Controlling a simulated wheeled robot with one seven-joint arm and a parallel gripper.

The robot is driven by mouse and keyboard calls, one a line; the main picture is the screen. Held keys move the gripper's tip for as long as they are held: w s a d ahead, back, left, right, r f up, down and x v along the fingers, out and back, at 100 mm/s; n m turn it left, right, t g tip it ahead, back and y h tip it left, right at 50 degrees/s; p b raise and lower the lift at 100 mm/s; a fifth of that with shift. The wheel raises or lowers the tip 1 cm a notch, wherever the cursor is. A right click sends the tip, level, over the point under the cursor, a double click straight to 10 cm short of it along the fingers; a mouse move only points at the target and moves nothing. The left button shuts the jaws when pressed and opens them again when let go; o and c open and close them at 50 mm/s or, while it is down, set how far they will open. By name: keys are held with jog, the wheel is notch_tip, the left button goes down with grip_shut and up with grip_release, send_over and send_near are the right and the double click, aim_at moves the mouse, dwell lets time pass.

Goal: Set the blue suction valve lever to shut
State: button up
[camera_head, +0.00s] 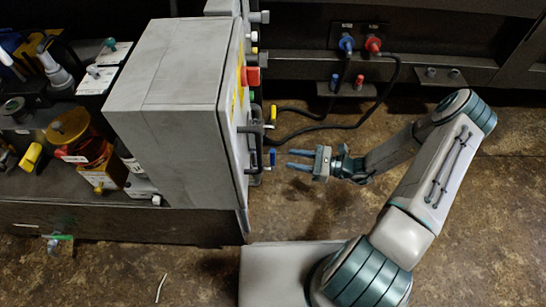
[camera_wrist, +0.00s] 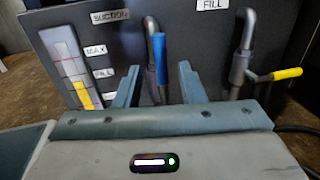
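The blue suction valve lever (camera_wrist: 161,60) stands upright in the wrist view, alongside a grey pipe (camera_wrist: 151,30) below the SUCTION label (camera_wrist: 110,16). In the head view the blue lever (camera_head: 272,156) shows at the right face of the grey cabinet (camera_head: 170,85). My gripper (camera_head: 290,159) is open and empty, with its fingers pointing left towards the lever and a small gap before it. In the wrist view my gripper (camera_wrist: 158,78) has one finger on each side of the lever in the picture. The lever's lower end and pivot are not clear.
A yellow lever (camera_wrist: 286,74) sticks out sideways from the pipe under the FILL label (camera_wrist: 212,4). A level gauge (camera_wrist: 70,70) is at the left. Black hoses (camera_head: 330,125) run behind my gripper. The brown floor (camera_head: 320,215) in front of the cabinet face is clear.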

aim_at(273, 155)
jog(key=b+x, duration=0.1)
jog(key=x, duration=0.7)
jog(key=shift+b, duration=0.4)
jog(key=shift+d, duration=0.1)
grip_shut()
